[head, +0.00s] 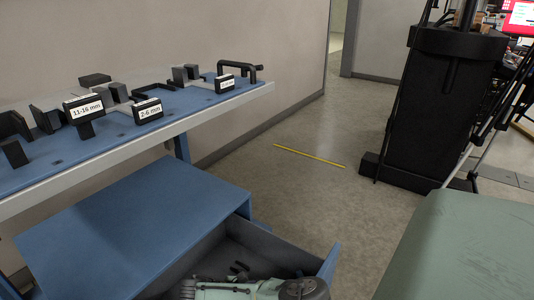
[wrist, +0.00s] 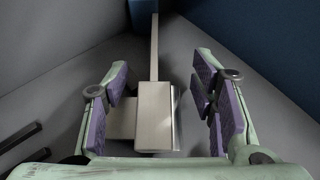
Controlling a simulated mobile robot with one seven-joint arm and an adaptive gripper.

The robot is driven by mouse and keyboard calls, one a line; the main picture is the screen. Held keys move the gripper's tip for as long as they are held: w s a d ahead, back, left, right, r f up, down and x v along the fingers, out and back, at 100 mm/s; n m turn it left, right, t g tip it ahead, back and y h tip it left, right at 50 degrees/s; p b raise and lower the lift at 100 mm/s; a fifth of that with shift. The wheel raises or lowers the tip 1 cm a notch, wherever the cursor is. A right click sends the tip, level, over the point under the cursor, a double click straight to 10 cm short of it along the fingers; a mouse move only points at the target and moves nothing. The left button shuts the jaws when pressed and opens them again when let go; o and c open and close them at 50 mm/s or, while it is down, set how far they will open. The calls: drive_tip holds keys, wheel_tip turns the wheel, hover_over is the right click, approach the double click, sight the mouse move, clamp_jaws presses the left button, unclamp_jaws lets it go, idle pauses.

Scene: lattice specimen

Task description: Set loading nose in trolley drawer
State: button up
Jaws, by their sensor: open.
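The trolley drawer (head: 270,257) is pulled open at the bottom of the head view, with a dark grey inside. In the wrist view the grey drawer floor (wrist: 65,60) lies under my gripper (wrist: 161,76). A pale metal piece (wrist: 154,118), which looks like the loading nose, is between my open fingers. It has a block body, a side block at left and a narrow bar running up toward a blue wall. Gaps show between the purple finger pads and the piece. Whether it rests on the floor I cannot tell. My arm hides part of the drawer in the head view.
The blue trolley top (head: 130,235) is bare. Above it, a bench (head: 130,128) holds several dark fixtures, some labelled 11-16 mm (head: 86,108) and 2-6 mm (head: 148,110). Dark rods (wrist: 20,137) lie left in the drawer. A black machine (head: 440,105) stands right; the floor between is open.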

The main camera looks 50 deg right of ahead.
drive_tip(key=p+v, duration=0.3)
drive_tip(key=v, duration=0.3)
drive_tip(key=shift+w+a+r+p, duration=0.1)
drive_tip(key=shift+w+r+p, duration=0.05)
drive_tip(key=shift+r+p, duration=0.2)
drive_tip(key=shift+w+a, duration=0.25)
drive_tip(key=shift+a, duration=0.2)
